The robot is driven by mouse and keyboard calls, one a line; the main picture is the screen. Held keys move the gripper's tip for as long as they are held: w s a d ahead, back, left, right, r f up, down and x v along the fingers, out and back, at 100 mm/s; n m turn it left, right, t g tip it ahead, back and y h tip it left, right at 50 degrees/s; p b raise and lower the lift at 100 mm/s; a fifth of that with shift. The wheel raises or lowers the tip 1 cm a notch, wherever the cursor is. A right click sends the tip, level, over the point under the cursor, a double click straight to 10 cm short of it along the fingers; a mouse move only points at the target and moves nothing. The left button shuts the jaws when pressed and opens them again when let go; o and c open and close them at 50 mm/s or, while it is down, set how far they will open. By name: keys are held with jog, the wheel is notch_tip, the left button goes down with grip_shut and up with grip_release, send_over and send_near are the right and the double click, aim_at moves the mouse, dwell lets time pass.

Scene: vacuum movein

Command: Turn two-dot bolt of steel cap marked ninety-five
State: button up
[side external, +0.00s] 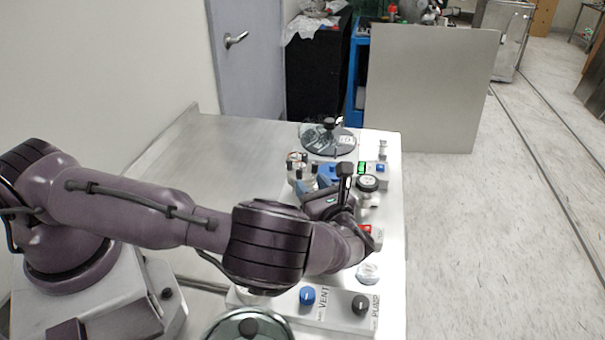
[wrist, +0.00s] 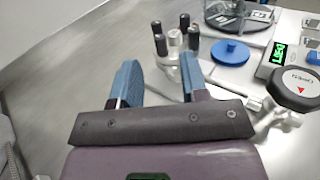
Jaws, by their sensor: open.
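A steel cap (wrist: 175,50) with several upright black-topped bolts stands just beyond my fingertips in the wrist view. In the side view the cap (side external: 300,174) is partly hidden behind my gripper. I cannot read its marking or any dots on the bolts. My gripper (wrist: 160,63) has two blue fingers spread apart with nothing between them. In the side view my gripper (side external: 314,187) is low over the panel, close to the cap. I cannot tell whether a finger touches the cap.
A blue disc (wrist: 231,51) lies right of the cap, near a green display (wrist: 279,53). A black valve knob (wrist: 298,88) stands at the right. A glass-covered dish (side external: 328,140) lies behind. A blue vent knob (side external: 307,295) and a black pump knob (side external: 360,304) are in front.

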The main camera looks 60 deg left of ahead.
aim_at(301, 172)
jog(key=a, duration=0.5)
jog(key=shift+w, duration=0.35)
grip_shut()
